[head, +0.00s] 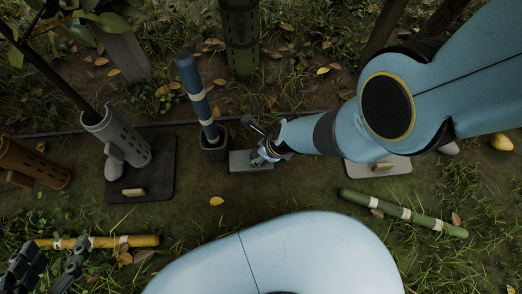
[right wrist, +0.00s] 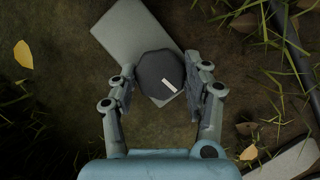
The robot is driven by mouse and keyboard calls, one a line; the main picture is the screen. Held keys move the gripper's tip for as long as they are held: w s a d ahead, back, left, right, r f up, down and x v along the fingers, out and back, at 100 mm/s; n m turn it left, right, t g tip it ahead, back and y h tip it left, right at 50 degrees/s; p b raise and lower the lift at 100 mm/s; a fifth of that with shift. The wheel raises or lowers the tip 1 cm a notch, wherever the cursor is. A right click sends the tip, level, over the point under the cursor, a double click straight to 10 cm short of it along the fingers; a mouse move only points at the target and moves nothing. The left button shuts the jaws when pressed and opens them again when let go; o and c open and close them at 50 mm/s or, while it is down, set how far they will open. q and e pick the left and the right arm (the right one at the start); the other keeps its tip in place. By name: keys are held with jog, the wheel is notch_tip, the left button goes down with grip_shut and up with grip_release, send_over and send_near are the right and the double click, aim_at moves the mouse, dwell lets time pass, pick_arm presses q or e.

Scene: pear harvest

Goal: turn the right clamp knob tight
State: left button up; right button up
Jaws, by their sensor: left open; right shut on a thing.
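The clamp knob (right wrist: 155,72) is dark and many-sided, with a pale mark on its top. It sits on the end of a flat grey plate (right wrist: 128,32) on the ground. My left gripper (head: 48,270) is open and empty at the lower left.
A yellow pole (head: 140,241) lies near my left gripper, and a green pole (head: 446,228) lies at the right. A pale perforated tube (head: 118,140) stands on a dark plate (head: 150,188) at the left. A green perforated tube (head: 240,40) stands behind. The centre ground is mostly clear.

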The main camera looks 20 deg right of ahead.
pick_arm(q)
jog(key=shift+w, duration=0.1)
pick_arm(e)
jog(key=shift+m, duration=0.6)
jog(key=o, duration=1.1)
jog(key=shift+o, duration=0.2)
